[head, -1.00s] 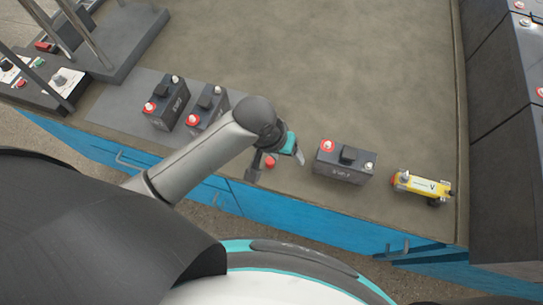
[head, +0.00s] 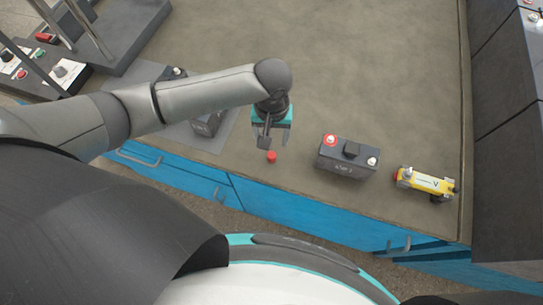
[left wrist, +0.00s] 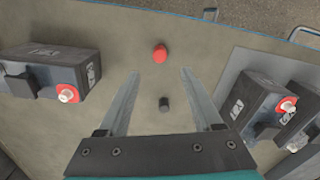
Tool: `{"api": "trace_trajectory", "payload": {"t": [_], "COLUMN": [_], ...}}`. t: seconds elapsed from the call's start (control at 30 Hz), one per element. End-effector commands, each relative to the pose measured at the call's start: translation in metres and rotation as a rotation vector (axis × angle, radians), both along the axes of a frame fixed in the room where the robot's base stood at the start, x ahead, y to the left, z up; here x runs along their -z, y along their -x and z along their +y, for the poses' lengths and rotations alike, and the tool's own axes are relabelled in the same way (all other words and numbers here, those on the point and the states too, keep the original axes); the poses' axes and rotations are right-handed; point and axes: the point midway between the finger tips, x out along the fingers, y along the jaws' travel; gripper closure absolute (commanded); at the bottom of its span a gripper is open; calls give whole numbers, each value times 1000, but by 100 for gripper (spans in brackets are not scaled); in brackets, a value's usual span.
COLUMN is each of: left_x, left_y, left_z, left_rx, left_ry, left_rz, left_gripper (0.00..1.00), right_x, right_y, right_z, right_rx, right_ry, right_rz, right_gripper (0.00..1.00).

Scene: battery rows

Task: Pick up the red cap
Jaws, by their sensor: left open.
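The small red cap (head: 271,157) lies on the worktop near its front edge, left of a dark battery. It also shows in the left wrist view (left wrist: 160,54), just past the fingertips and roughly centred between them. My left gripper (head: 276,141) is open and empty, pointing down above the worktop close to the cap, apart from it in the picture. Its two fingers also show in the wrist view (left wrist: 160,74). A small black cap (left wrist: 164,103) lies between the fingers in that view; I cannot make it out in the head view. My right gripper is not in view.
A dark battery (head: 345,157) with a red terminal stands right of the cap, with a yellow tester (head: 428,184) beyond it. More batteries (left wrist: 262,107) stand on a grey mat (left wrist: 229,79) on the other side. The worktop (head: 370,60) behind is clear.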

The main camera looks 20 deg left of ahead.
Motion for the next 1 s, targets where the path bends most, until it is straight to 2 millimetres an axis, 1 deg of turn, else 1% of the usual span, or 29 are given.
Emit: {"api": "trace_trajectory", "payload": {"t": [0.03, 0.1, 0.37, 0.5, 0.63, 0.73, 0.97, 1.0], "left_x": [12, 23, 40, 63, 80, 86, 85, 85], "left_y": [0, 0, 0, -1, -1, -1, -1, -1], "left_z": [0, 0, 0, 1, 0, 0, 0, 0], "left_rx": [-1, 0, 2, 1, 2, 2, 2, 2], "left_ry": [-2, -1, 1, -1, 1, 1, 1, 2], "left_rz": [0, 0, -1, -2, -2, -2, -3, -2], "left_gripper": [34, 34, 34, 34, 34, 34, 34, 38], "right_x": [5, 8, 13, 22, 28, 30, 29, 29], "right_y": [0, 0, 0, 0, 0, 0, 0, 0], "right_z": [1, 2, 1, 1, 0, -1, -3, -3], "right_rx": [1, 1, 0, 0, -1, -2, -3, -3], "right_ry": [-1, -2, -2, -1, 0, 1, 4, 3], "right_rz": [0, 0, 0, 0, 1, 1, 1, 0], "right_gripper": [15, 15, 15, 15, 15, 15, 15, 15]}}
